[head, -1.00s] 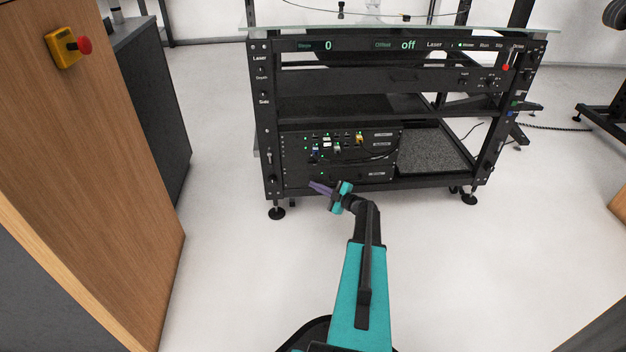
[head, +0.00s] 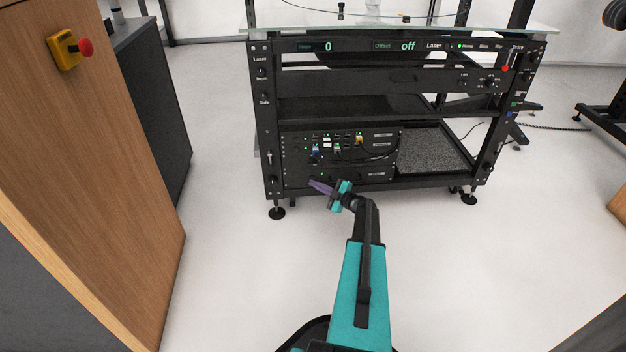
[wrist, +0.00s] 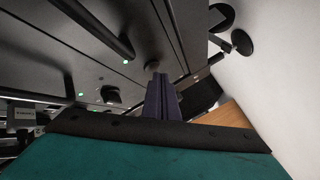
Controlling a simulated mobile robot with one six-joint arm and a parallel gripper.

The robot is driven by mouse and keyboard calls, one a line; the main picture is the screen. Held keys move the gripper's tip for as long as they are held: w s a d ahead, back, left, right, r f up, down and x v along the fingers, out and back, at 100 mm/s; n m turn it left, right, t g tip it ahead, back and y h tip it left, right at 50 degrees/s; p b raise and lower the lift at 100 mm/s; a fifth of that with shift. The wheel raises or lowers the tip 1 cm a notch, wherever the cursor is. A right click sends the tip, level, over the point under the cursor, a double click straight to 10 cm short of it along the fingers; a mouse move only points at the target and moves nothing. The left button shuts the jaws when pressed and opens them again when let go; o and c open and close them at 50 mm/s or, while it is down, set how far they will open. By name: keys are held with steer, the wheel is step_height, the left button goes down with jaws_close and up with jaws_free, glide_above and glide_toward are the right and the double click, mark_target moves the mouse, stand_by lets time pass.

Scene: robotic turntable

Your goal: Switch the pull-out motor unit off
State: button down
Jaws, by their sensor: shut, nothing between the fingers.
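The pull-out motor unit appears to be the black panel (head: 295,172) low on the left of the rack, with small green lights, coloured plugs and cables. No label that I can read confirms this. My gripper (head: 320,188) is in front of the panel's lower edge, its purple fingers shut and empty.
The black rack (head: 390,105) stands on feet, with a glass top (head: 430,29) and a display strip reading 0 and off. A wooden cabinet (head: 110,170) with a red-and-yellow button (head: 70,48) is at left. The white floor around my arm is clear.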

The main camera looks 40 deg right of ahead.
steer(key=shift+w+d, duration=0.25)
steer(key=shift+w, duration=0.05)
stand_by(0.8)
steer(key=shift+s+p, duration=0.15)
steer(key=shift+p, duration=0.15)
steer(key=shift+s+a, duration=0.55)
steer(key=s+a, duration=0.4)
steer(key=shift+s+p, duration=0.3)
steer(key=shift+p, duration=0.05)
stand_by(0.6)
steer(key=shift+d, duration=0.1)
